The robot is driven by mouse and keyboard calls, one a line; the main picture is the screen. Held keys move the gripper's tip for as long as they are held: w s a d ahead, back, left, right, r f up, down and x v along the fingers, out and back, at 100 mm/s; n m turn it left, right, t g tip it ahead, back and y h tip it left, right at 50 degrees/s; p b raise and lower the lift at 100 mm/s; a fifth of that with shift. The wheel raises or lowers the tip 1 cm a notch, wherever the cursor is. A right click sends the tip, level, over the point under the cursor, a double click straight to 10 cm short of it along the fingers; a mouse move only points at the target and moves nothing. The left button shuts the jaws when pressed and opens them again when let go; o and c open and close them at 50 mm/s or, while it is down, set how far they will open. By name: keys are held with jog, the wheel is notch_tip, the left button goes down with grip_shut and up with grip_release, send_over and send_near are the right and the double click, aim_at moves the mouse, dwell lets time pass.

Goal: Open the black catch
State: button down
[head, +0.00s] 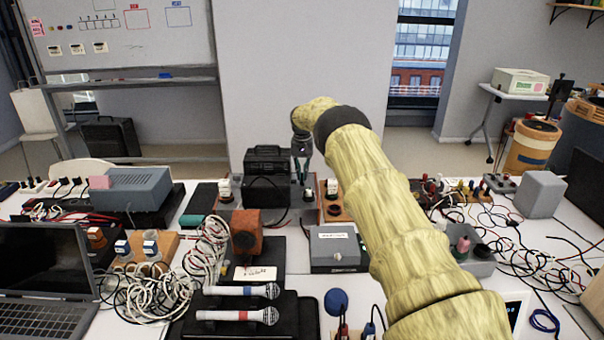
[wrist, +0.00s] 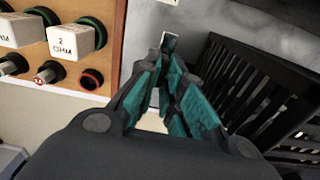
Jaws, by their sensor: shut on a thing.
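A black case (head: 268,193) with a handle on top stands at the back middle of the table in the head view. My gripper (head: 302,180) points down just right of this case. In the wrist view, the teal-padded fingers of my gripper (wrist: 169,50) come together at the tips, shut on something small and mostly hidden. I cannot tell whether it is the black catch; I cannot make out the catch separately in either view. A black slatted body (wrist: 255,90) lies close to the right of the fingers.
A wooden board with resistor blocks (wrist: 75,38) and terminals is left of the fingers. In the head view, an orange-brown box (head: 246,232), a grey box (head: 335,247), two microphones (head: 238,291) and coiled cables (head: 150,290) crowd the table.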

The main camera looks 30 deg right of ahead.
aim_at(302, 174)
jog(key=shift+w+d+r, duration=0.1)
jog(key=shift+d+r, duration=0.05)
jog(key=shift+r, duration=0.1)
jog(key=c, duration=1.6)
grip_release()
jog(key=shift+o, duration=0.2)
jog(key=shift+f, duration=0.15)
notch_tip(302, 174, up, 12)
